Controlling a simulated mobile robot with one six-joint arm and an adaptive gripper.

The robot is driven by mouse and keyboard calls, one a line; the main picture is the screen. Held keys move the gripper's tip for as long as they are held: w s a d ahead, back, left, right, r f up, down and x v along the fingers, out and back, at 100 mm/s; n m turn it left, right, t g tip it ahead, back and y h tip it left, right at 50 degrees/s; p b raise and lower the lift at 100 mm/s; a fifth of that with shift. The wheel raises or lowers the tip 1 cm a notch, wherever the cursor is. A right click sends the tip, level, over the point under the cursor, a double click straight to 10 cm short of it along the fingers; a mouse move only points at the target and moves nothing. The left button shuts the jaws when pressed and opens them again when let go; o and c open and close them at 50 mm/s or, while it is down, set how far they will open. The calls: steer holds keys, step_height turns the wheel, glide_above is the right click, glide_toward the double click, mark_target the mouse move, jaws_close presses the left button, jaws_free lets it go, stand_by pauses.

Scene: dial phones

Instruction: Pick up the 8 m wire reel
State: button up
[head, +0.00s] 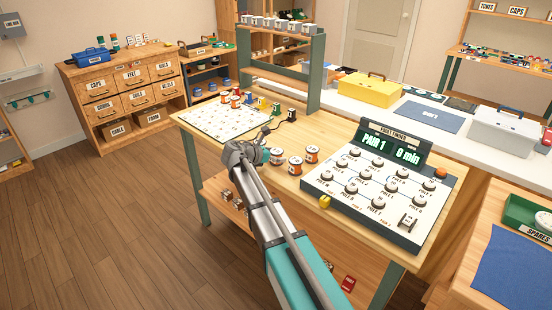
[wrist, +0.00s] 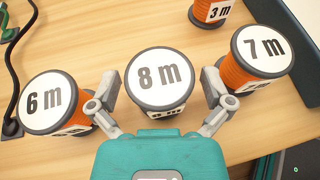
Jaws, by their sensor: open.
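The 8 m wire reel (wrist: 160,78) stands upright on the wooden table in the middle of the wrist view, its white top lettered "8 m". My gripper (wrist: 163,98) is open, with one finger on each side of this reel. I cannot tell whether the fingers touch it. In the head view my gripper (head: 262,157) is over the table near the orange reels. The 6 m reel (wrist: 48,103) stands close to the left finger. The 7 m reel (wrist: 261,52) stands close to the right finger. Which reel is which is too small to read in the head view.
The 3 m reel (wrist: 212,10) stands behind, at the top of the wrist view. A black cable (wrist: 12,70) lies at the left. A fault finder panel (head: 375,185) stands right of the reels. A white gridded board (head: 222,121) lies at the table's left.

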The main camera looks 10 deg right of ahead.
mark_target(277, 151)
steer(key=shift+c, duration=0.3)
steer(key=c, duration=1.1)
steer(key=shift+o, duration=0.2)
steer(key=shift+r, duration=0.15)
step_height(277, 151, up, 3)
steer(key=p, duration=0.3)
steer(key=s+a+r+p, duration=0.1)
steer(key=r+p, duration=0.1)
steer(key=s+a+r+p, duration=0.1)
steer(key=r+p, duration=0.1)
steer(key=s+a+r+p, duration=0.1)
steer(key=a+r+p, duration=0.1)
steer(key=shift+s+r+p, duration=0.15)
steer(key=shift+p, duration=0.2)
steer(key=shift+s+d+p+v, duration=0.15)
steer(key=shift+s+p+v, duration=0.3)
steer(key=shift+v, duration=1.1)
steer(key=shift+s+d+p+v, duration=0.1)
steer(key=shift+s+p+v, duration=0.15)
steer(key=shift+p+v, duration=0.85)
steer(key=shift+s+d+p+v, duration=0.15)
steer(key=shift+s+v, duration=0.2)
steer(key=shift+v, duration=1.65)
